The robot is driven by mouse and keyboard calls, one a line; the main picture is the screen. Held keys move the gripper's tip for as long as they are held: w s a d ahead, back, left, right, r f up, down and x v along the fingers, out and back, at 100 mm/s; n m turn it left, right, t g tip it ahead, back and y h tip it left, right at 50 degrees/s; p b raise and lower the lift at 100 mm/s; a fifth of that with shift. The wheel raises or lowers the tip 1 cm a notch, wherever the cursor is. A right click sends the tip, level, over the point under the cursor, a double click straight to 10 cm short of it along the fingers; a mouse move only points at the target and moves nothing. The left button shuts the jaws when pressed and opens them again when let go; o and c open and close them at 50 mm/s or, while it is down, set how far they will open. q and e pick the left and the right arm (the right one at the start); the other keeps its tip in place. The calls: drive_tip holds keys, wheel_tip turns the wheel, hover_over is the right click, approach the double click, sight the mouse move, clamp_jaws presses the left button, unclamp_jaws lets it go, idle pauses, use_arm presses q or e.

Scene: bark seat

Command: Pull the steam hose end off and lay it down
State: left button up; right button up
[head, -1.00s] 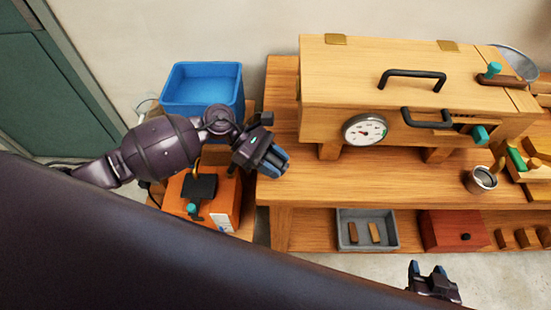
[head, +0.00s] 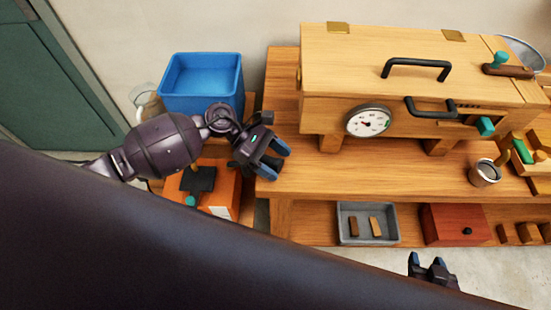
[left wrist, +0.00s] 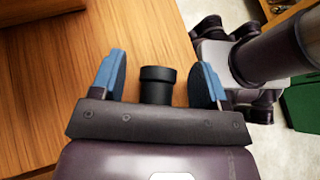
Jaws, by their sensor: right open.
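My left gripper (head: 272,160) is over the left end of the wooden bench. In the left wrist view its two blue fingers (left wrist: 160,65) stand wide apart. A short black cylinder (left wrist: 157,85), which looks like the steam hose end, sits between them with a gap on each side. Whether it rests on the bench is unclear. The rest of the hose is hidden. The wooden steam box (head: 345,80) stands on the bench with its dial (head: 368,121) facing me. My right gripper (head: 432,262) is open and empty, low in front of the bench.
An orange unit (head: 222,190) stands left of the bench (head: 380,175), with a blue bin (head: 203,85) behind it. A grey tray (head: 367,238) and a red box (head: 455,225) are on the lower shelf. A metal cup (head: 485,174) stands at right. The bench's front left is clear.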

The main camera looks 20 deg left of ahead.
use_arm(q)
drive_tip(key=shift+w+a+r, duration=0.1)
drive_tip(key=shift+a+r, duration=0.1)
drive_tip(key=shift+a, duration=0.3)
drive_tip(key=s+b+v, duration=0.1)
drive_tip(key=v, duration=0.8)
drive_tip(key=shift+w+a+r+b, duration=0.25)
drive_tip(key=shift+w+a+b, duration=0.05)
drive_tip(key=shift+w, duration=0.2)
use_arm(e)
wheel_tip(320, 180, down, 2)
drive_tip(key=shift+s, duration=0.1)
drive_tip(key=shift+s, duration=0.15)
